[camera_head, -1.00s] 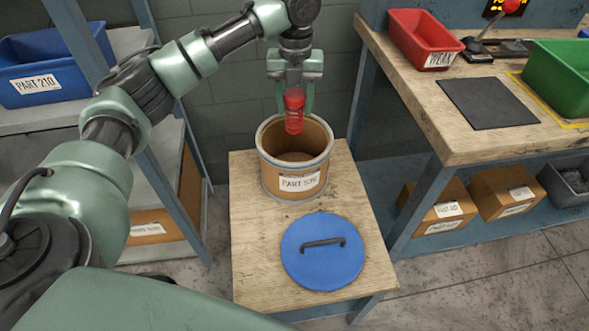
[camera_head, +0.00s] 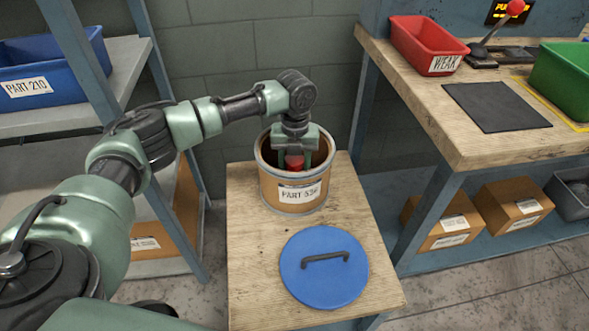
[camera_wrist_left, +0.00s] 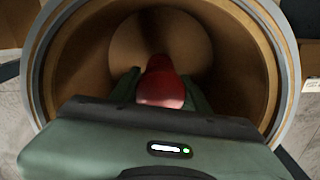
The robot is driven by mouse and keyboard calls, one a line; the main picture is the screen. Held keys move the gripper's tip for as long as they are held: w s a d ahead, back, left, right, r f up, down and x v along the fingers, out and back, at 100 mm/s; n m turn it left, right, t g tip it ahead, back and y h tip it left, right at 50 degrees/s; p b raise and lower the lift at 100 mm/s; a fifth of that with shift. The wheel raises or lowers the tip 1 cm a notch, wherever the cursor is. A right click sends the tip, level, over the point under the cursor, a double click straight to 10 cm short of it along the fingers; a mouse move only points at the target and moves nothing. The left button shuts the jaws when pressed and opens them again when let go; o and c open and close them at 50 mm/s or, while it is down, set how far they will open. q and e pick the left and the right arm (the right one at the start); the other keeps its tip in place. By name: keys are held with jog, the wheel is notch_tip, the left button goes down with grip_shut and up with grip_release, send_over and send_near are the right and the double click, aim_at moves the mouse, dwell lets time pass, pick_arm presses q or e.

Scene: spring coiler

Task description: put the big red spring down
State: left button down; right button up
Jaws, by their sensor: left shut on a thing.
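The big red spring (camera_head: 295,162) is held in my left gripper (camera_head: 294,165), which is shut on it. The gripper reaches down into the mouth of the round brown drum (camera_head: 290,197), so the spring's lower part is hidden behind the drum's front wall. In the left wrist view the red spring (camera_wrist_left: 163,82) sits between the fingers, inside the drum (camera_wrist_left: 105,62), with the drum's floor beyond it. I cannot tell whether the spring touches the floor. My right gripper is not in view.
The drum stands on a small wooden table (camera_head: 250,285), with a blue lid (camera_head: 325,280) lying in front. A workbench (camera_head: 425,110) at right holds a red bin (camera_head: 425,42) marked WEAK, a dark mat (camera_head: 497,106) and a green bin (camera_head: 565,78). Shelving with a blue bin (camera_head: 50,72) stands left.

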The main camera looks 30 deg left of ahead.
pick_arm(q)
jog(key=shift+f, duration=0.2)
jog(key=c, duration=0.7)
grip_release()
notch_tip(320, 180, up, 7)
jog(key=shift+f+p, duration=0.2)
jog(key=shift+p, duration=0.9)
notch_tip(320, 180, up, 6)
jog(key=shift+d+f+p, duration=0.1)
jog(key=shift+f+p, duration=0.15)
jog(key=shift+p, duration=0.35)
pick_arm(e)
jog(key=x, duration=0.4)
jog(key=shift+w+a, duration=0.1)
